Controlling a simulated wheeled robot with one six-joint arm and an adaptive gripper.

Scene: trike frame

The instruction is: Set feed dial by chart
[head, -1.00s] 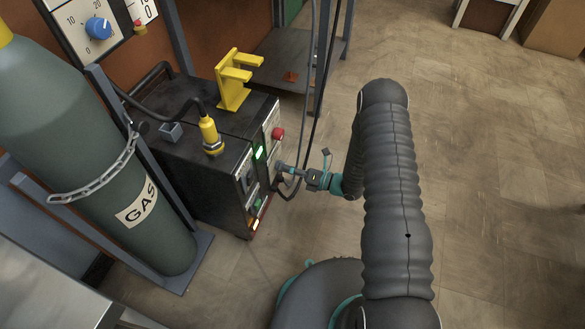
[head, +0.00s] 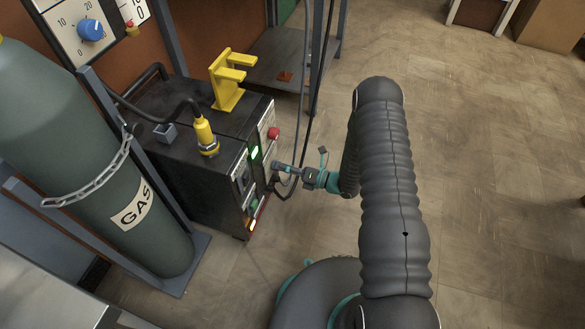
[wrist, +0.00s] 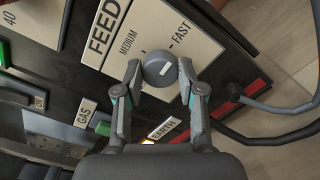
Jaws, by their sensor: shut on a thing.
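The feed dial (wrist: 160,69) is a round grey knob with a short white mark on its face. It sits on a cream plate (wrist: 150,30) lettered MEDIUM and FAST, beside a FEED label (wrist: 104,28). My gripper (wrist: 161,80) is shut on the dial, one finger on each side. The white mark slants; I cannot tell exactly which setting it meets. In the head view, my gripper (head: 284,168) reaches the front of the dark machine (head: 195,165) from the right; the dial is mostly hidden there. No chart is readable.
A red button (head: 273,133) and a green light (head: 254,153) are on the machine front. Dark cables (head: 308,100) hang close to my gripper. A gas cylinder (head: 70,150) stands left. A blue knob (head: 90,30) is on a panel behind. Open floor (head: 500,170) lies right.

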